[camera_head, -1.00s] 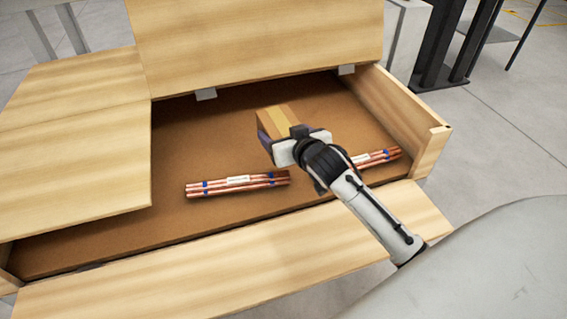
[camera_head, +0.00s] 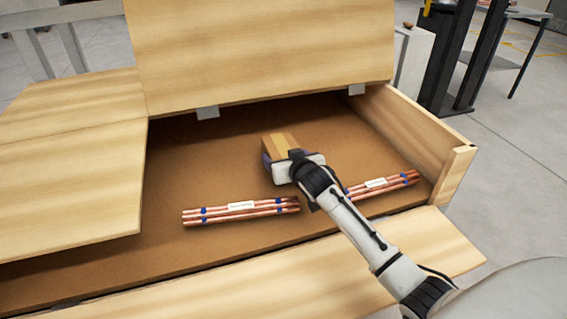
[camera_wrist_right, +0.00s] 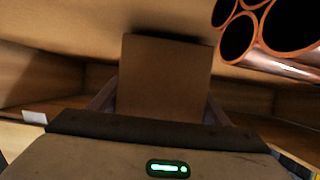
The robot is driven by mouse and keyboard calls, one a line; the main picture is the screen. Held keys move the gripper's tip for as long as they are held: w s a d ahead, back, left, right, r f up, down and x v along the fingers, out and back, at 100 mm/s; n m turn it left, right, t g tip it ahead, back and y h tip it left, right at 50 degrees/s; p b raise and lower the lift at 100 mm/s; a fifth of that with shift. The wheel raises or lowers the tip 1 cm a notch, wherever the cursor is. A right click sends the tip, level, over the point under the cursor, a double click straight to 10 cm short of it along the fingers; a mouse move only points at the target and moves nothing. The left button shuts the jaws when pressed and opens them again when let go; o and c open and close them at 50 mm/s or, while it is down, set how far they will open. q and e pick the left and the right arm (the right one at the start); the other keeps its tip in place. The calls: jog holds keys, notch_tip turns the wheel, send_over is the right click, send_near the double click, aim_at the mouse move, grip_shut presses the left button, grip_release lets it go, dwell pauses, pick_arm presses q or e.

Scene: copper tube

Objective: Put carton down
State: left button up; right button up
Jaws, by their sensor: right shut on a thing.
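A small brown carton (camera_head: 282,145) with a yellowish tape strip is inside the large wooden crate (camera_head: 455,165). My right gripper (camera_head: 277,162) is shut on it, with its body covering the carton's near side. In the right wrist view the carton (camera_wrist_right: 165,75) sits between the two fingers. I cannot tell whether the carton touches the crate floor. My left gripper is not in view.
One bundle of copper tubes (camera_head: 240,210) lies on the crate floor left of my right arm. Another bundle (camera_head: 385,183) lies to the right, partly behind the arm. Copper tube ends (camera_wrist_right: 265,30) show close in the right wrist view. The crate floor at left is clear.

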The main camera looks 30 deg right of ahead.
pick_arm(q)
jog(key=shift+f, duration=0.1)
pick_arm(e)
jog(key=shift+f, duration=0.25)
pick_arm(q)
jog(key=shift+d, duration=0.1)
pick_arm(e)
jog(key=shift+f, duration=0.1)
jog(key=o, duration=1.3)
jog(key=p+v, duration=0.3)
jog(key=v, duration=0.7)
jog(key=shift+s+p, duration=0.3)
jog(key=shift+p, duration=0.05)
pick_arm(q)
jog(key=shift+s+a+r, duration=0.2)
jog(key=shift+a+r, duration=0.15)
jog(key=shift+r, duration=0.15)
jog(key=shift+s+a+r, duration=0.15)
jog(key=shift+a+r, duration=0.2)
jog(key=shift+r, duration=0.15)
pick_arm(e)
jog(key=shift+v, duration=0.75)
jog(key=shift+w, duration=0.1)
